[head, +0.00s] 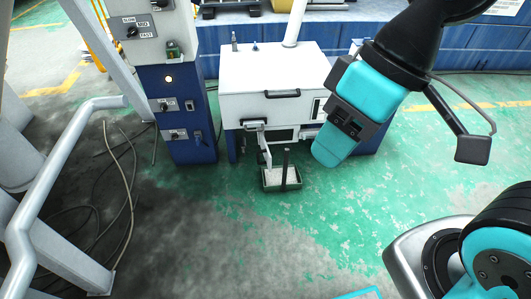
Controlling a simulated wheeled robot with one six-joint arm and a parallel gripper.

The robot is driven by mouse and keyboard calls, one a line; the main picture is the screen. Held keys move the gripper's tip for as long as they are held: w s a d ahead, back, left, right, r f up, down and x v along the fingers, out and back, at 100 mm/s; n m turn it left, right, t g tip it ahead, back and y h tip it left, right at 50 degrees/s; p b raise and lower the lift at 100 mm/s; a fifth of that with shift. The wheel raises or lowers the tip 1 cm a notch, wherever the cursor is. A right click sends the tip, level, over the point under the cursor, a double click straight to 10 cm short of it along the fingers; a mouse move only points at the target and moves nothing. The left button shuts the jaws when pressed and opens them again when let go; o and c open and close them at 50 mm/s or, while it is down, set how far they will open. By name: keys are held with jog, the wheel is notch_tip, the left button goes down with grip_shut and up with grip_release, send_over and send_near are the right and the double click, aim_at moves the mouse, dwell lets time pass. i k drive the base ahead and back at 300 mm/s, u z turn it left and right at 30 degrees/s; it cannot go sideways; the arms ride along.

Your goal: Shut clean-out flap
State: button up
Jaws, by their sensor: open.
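The clean-out flap (265,148) is a narrow pale panel under the front of the white machine housing (270,70). It appears to stand open, swung out at the left of a dark opening (280,135). My gripper (334,143) is at the end of the teal and black arm, right of the flap in the picture and apart from it. It is open, and I see nothing between its jaws. The gripper and arm hide part of the housing's right side.
A small dark tray (271,185) with an upright post stands on the floor below the flap. A blue control cabinet (184,125) stands left of the machine. A pale railing (65,160) and loose cables (128,205) are at left.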

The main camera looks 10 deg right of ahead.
aim_at(264, 150)
jog(key=z, duration=0.2)
jog(key=k, duration=0.4)
jog(key=u, duration=1.1)
jog(key=i, duration=1.15)
jog(key=z, duration=0.6)
